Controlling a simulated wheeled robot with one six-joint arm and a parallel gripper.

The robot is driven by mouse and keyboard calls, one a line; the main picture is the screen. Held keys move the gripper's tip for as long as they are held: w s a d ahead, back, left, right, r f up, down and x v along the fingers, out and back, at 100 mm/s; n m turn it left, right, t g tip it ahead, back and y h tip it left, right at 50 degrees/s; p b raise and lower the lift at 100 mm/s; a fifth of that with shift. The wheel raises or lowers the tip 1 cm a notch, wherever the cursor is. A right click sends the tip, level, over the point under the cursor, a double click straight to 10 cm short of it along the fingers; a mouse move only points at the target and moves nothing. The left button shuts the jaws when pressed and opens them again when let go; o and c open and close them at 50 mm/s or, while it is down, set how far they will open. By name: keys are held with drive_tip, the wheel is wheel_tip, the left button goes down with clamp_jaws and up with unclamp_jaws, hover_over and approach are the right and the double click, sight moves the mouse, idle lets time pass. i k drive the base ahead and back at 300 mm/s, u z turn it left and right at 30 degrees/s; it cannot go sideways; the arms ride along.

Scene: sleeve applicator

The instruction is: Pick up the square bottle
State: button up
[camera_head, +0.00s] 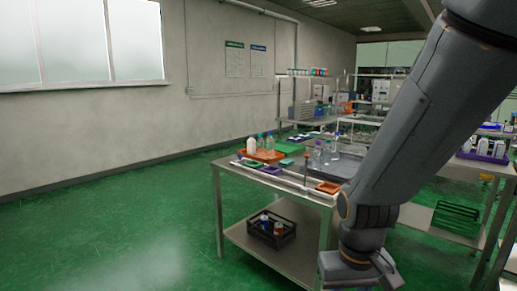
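Several small bottles stand on the metal table (230,166). A white bottle (252,147) and clear bottles with coloured caps (269,146) stand in or by an orange tray (264,157) at the back left. More clear bottles (318,155) stand to the right, near a grey tray. They are too small for me to tell which one is square. My gripper (362,278) hangs at the bottom, in front of the table's right end and apart from the bottles. Its fingers are cut off or too unclear to read, and I see nothing held in it.
A dark crate (272,231) with bottles stands on the lower shelf. Another bench with purple racks (490,148) is at right. The green floor at left is clear.

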sight(251, 141)
drive_tip(key=u, duration=0.35)
drive_tip(key=i, duration=0.55)
drive_tip(key=u, duration=1.05)
drive_tip(key=i, duration=2.9)
drive_tip(key=z, duration=1.2)
drive_tip(key=i, duration=0.75)
drive_tip(key=z, duration=1)
